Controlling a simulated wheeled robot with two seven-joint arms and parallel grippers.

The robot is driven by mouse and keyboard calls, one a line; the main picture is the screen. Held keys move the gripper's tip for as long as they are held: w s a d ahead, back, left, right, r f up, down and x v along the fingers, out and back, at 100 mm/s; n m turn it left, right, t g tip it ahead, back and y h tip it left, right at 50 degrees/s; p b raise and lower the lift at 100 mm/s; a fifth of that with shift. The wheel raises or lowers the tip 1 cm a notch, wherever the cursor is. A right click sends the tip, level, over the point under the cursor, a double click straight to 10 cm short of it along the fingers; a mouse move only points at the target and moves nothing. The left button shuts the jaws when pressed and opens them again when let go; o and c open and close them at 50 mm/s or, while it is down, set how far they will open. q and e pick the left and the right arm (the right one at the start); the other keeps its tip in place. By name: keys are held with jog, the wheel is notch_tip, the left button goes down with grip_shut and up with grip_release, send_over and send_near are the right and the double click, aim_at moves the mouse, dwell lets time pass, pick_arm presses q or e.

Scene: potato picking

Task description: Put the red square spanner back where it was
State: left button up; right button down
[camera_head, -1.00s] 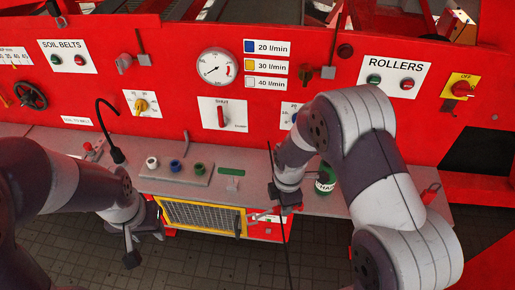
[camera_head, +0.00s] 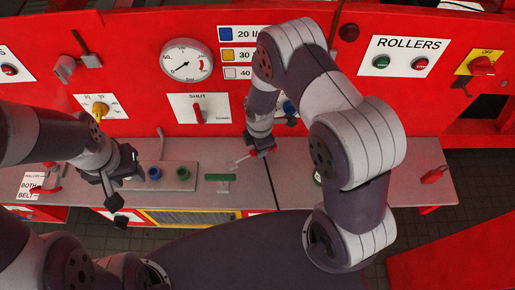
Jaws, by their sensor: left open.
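My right gripper (camera_head: 260,148) is over the back part of the grey worktop, close to the red panel. It appears shut on the red square spanner (camera_head: 239,161); a red part shows at the jaws and a pale shank sticks out down and to the left. The jaws are small and partly hidden, and the spanner seems slightly above the worktop. My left gripper (camera_head: 117,197) is open and empty, over the left part of the worktop in front of a grey board.
The grey board (camera_head: 181,184) bears a blue cup (camera_head: 154,173) and a green cup (camera_head: 183,173). A green strip (camera_head: 220,178) lies right of it. A red-handled item (camera_head: 434,175) is at the worktop's right end.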

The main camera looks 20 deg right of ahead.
jog(key=f, duration=0.2)
jog(key=shift+s+f+p, duration=0.25)
jog(key=shift+f+p, duration=0.1)
jog(key=shift+f, duration=0.05)
jog(key=shift+w+f, duration=0.1)
jog(key=shift+f, duration=0.25)
jog(key=c, duration=1)
grip_release()
